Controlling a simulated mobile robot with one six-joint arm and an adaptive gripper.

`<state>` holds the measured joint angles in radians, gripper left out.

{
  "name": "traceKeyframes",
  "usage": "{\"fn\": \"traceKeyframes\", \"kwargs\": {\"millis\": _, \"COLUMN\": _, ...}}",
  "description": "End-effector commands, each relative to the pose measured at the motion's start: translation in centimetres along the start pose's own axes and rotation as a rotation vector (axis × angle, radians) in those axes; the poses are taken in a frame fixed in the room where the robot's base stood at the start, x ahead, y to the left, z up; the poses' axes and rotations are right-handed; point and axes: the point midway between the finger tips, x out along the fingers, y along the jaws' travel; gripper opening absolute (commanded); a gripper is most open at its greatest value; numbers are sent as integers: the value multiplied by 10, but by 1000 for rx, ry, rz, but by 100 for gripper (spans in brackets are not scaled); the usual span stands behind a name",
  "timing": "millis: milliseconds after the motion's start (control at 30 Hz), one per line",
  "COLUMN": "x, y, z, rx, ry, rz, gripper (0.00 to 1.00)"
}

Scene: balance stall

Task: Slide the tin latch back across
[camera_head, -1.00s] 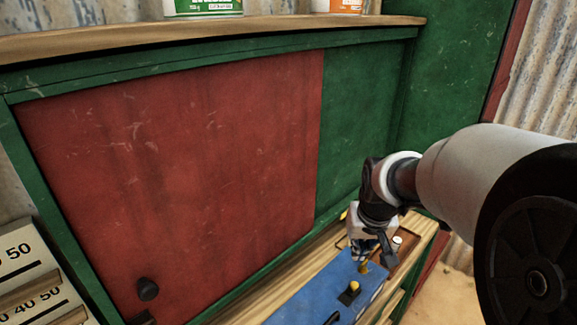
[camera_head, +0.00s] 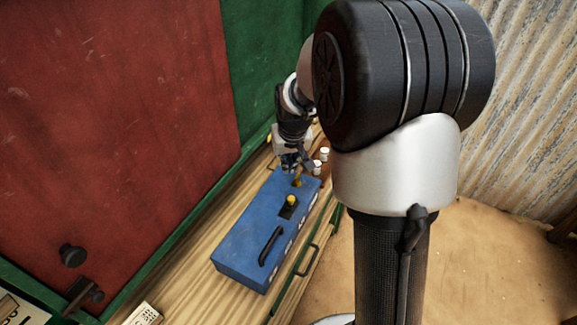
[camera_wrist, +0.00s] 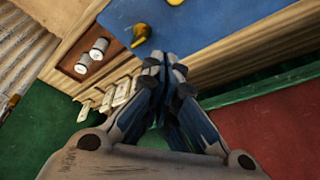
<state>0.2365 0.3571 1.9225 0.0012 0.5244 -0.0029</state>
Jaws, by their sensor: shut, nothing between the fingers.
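The blue tin (camera_head: 232,247) lies on the wooden counter with a dark handle (camera_head: 270,246) on its top. A yellow knob (camera_head: 291,199) sits on a small dark plate on the lid. A second yellow piece (camera_head: 297,182) stands near the tin's far end, close to my gripper. I cannot tell for sure which one is the latch. My gripper (camera_head: 293,166) is shut and empty at that far end. In the wrist view my gripper (camera_wrist: 165,63) points at the tin's edge (camera_wrist: 215,32), with a yellow knob (camera_wrist: 141,33) just beyond the fingertips; contact is unclear.
The red panel (camera_head: 110,120) and green frame rise behind the counter (camera_head: 190,262). A dark bolt (camera_head: 82,293) is at the panel's lower left. White-topped cylinders (camera_wrist: 98,48) stand in a brown tray beside the tin. My arm covers the head view's right middle.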

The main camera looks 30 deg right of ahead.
Motion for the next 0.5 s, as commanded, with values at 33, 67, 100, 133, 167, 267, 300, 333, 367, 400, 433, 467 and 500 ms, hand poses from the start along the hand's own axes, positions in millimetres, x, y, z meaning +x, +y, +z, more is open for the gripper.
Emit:
{"fn": "traceKeyframes", "kwargs": {"millis": 33, "x": 15, "y": 0, "z": 2, "rx": 0, "ry": -5, "rz": 0, "gripper": 0}}
{"fn": "traceKeyframes", "kwargs": {"millis": 67, "x": 22, "y": 0, "z": 2, "rx": 0, "ry": -5, "rz": 0, "gripper": 0}}
{"fn": "traceKeyframes", "kwargs": {"millis": 100, "x": 31, "y": 0, "z": 2, "rx": 0, "ry": -4, "rz": 0, "gripper": 0}}
{"fn": "traceKeyframes", "kwargs": {"millis": 133, "x": 38, "y": 0, "z": 3, "rx": 0, "ry": -5, "rz": 0, "gripper": 0}}
{"fn": "traceKeyframes", "kwargs": {"millis": 167, "x": 44, "y": 0, "z": 3, "rx": 0, "ry": -5, "rz": 0, "gripper": 0}}
{"fn": "traceKeyframes", "kwargs": {"millis": 267, "x": 66, "y": 0, "z": 2, "rx": 0, "ry": -4, "rz": 0, "gripper": 0}}
{"fn": "traceKeyframes", "kwargs": {"millis": 300, "x": 74, "y": 0, "z": 2, "rx": 0, "ry": -5, "rz": 0, "gripper": 0}}
{"fn": "traceKeyframes", "kwargs": {"millis": 333, "x": 79, "y": 0, "z": 2, "rx": 0, "ry": -4, "rz": 0, "gripper": 0}}
{"fn": "traceKeyframes", "kwargs": {"millis": 367, "x": 76, "y": 0, "z": 6, "rx": 0, "ry": 0, "rz": 0, "gripper": 0}}
{"fn": "traceKeyframes", "kwargs": {"millis": 400, "x": 71, "y": 0, "z": 13, "rx": 0, "ry": 0, "rz": 0, "gripper": 0}}
{"fn": "traceKeyframes", "kwargs": {"millis": 433, "x": 69, "y": 0, "z": 17, "rx": 0, "ry": 1, "rz": 0, "gripper": 0}}
{"fn": "traceKeyframes", "kwargs": {"millis": 467, "x": 68, "y": 0, "z": 22, "rx": 0, "ry": 0, "rz": 0, "gripper": 0}}
{"fn": "traceKeyframes", "kwargs": {"millis": 500, "x": 66, "y": 0, "z": 26, "rx": 0, "ry": 1, "rz": 0, "gripper": 0}}
